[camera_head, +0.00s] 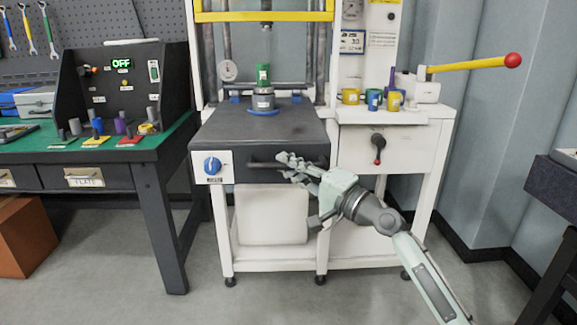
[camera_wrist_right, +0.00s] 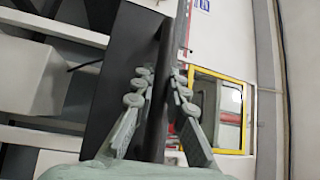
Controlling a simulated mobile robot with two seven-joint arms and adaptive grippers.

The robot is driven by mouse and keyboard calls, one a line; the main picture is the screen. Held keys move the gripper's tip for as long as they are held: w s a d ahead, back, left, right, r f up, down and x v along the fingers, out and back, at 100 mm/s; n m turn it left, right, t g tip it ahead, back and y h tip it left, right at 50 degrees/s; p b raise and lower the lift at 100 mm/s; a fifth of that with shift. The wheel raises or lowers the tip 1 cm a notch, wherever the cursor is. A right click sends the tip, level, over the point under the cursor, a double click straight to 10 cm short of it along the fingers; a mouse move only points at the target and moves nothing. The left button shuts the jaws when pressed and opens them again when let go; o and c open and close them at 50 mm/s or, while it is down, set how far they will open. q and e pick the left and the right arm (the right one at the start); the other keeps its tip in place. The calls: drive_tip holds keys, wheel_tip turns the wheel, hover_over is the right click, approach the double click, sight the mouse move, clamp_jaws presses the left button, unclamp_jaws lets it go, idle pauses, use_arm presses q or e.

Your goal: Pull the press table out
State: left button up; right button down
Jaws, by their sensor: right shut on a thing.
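The press table (camera_head: 225,135) is a dark slab at the front of the white press frame, with a dark bar handle (camera_head: 262,164) along its front face. My right gripper (camera_head: 288,162) reaches in from the lower right and is shut on the right part of this handle. In the right wrist view its two fingers (camera_wrist_right: 159,95) lie on either side of the dark handle bar (camera_wrist_right: 158,120). A grey cylinder with a green piece on top (camera_head: 263,90) stands on the table, on a blue ring. My left gripper is not in view.
A blue knob (camera_head: 212,165) sits left of the handle. A lever with a red end (camera_head: 378,148) is to the right, and a yellow lever (camera_head: 470,66) sticks out above. Small coloured cups (camera_head: 373,98) stand on the right shelf. A green-topped workbench (camera_head: 100,150) is at left.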

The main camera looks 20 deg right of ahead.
drive_tip(key=shift+s+a+f, duration=0.15)
drive_tip(key=shift+a+f, duration=0.05)
drive_tip(key=shift+f, duration=0.05)
drive_tip(key=c, duration=1.9)
unclamp_jaws()
drive_tip(key=o, duration=0.4)
drive_tip(key=shift+s+d+r, duration=0.1)
drive_tip(key=shift+d+r, duration=0.05)
drive_tip(key=shift+r, duration=0.05)
drive_tip(key=shift+c, duration=0.2)
drive_tip(key=v, duration=1.2)
drive_tip(key=shift+r, duration=0.1)
